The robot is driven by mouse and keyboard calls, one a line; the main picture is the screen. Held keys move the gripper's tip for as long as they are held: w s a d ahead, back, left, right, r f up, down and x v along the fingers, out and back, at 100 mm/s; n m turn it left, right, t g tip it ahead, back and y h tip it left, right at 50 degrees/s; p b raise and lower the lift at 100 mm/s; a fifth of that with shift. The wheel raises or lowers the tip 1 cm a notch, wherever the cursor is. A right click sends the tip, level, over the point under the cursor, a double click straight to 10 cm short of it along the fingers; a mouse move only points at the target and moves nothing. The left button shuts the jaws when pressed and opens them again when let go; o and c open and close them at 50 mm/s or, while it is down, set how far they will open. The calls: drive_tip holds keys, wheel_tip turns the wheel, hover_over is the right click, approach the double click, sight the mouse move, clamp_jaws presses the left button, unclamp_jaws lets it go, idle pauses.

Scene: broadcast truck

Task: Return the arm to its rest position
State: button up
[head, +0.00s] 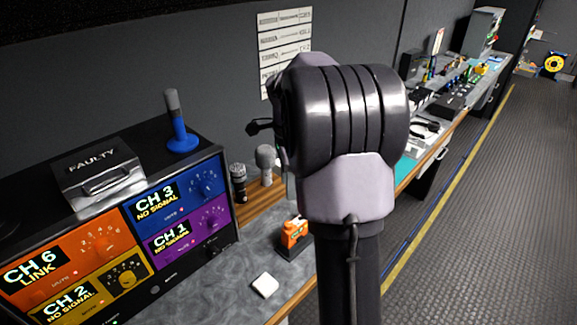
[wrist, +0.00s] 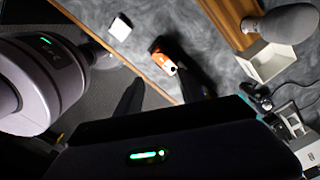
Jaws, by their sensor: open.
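My arm stands up large in the middle of the head view, a dark ribbed joint over a pale grey link, and hides part of the bench behind it. My gripper shows in the wrist view (wrist: 163,90) as two dark fingers set apart. It is open, with nothing seen held between the fingers. Beyond the fingers lies the grey bench top with an orange device (wrist: 163,62). In the head view the fingers cannot be made out behind my arm.
An equipment rack (head: 180,287) with coloured channel panels stands at left, with a FAULTY box (head: 98,180) and a blue-based stand (head: 180,135) on top. Microphones (head: 266,165), the orange device (head: 294,234) and a white block (head: 265,285) are on the bench. The floor at right (head: 500,220) is clear.

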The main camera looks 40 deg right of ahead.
wheel_tip(320, 180, up, 3)
drive_tip(key=shift+a, duration=0.1)
idle(0.4)
drive_tip(key=s+a+r+n+t+b, duration=0.1)
drive_tip(key=s+a+n+t+b, duration=0.15)
drive_tip(key=s+a+n, duration=0.65)
drive_tip(key=a+r+n+t+b, duration=0.1)
drive_tip(key=a+n+t+b, duration=0.15)
drive_tip(key=a, duration=1.15)
drive_tip(key=s+a+f+n+y+b, duration=0.2)
drive_tip(key=s+a+f+n, duration=0.3)
drive_tip(key=s+a+n, duration=0.2)
drive_tip(key=shift+s+n+t+b, duration=0.4)
drive_tip(key=shift+s+n, duration=0.15)
drive_tip(key=shift+s, duration=0.25)
